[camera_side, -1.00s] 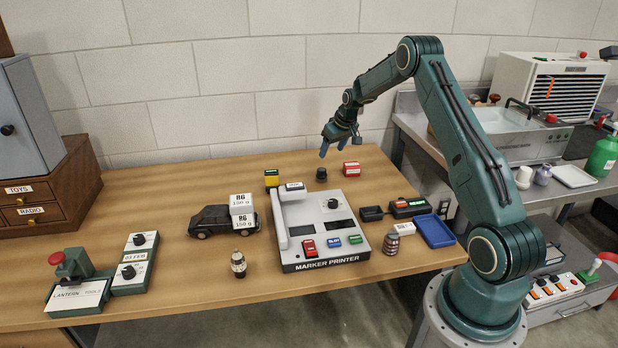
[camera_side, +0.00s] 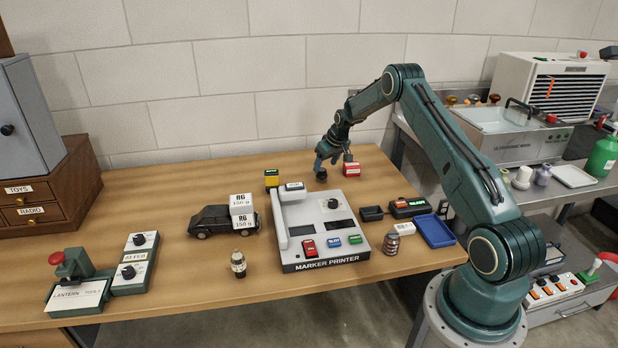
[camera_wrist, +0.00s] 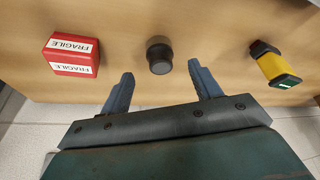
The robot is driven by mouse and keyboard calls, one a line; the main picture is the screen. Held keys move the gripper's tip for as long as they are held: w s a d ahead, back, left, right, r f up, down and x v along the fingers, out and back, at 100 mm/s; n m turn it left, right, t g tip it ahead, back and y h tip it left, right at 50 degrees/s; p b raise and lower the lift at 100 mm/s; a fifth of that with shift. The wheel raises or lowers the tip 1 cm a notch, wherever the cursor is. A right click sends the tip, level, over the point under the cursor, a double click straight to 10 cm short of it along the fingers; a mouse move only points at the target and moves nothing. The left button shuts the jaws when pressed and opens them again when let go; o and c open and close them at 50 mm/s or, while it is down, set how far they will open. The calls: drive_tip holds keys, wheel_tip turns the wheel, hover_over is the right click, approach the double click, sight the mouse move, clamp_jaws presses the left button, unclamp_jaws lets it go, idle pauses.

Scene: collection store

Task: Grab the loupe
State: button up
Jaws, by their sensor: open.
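The loupe (camera_side: 320,174) is a small black cylinder standing on the table near its back edge, between a red box and a yellow-and-black item. In the wrist view the loupe (camera_wrist: 159,57) shows as a dark round piece just ahead of the fingertips. My gripper (camera_side: 333,160) is open and empty, low over the back of the table and close to the loupe. In the wrist view its two blue-grey fingers (camera_wrist: 160,76) are spread to either side of the loupe's line, with the loupe slightly beyond the tips. I cannot tell the exact height gap.
A red FRAGILE box (camera_wrist: 71,54) is left of the loupe in the wrist view, and a yellow-and-black item (camera_wrist: 275,65) is right. The marker printer (camera_side: 322,262) stands in front. A toy car (camera_side: 209,220) carries white blocks.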

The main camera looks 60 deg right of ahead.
sight(322, 169)
drive_tip(key=shift+x, duration=2.5)
drive_tip(key=shift+w, duration=0.15)
drive_tip(key=c, duration=1.1)
drive_tip(key=shift+o, duration=0.2)
drive_tip(key=shift+r, duration=0.1)
wheel_tip(322, 169, up, 20)
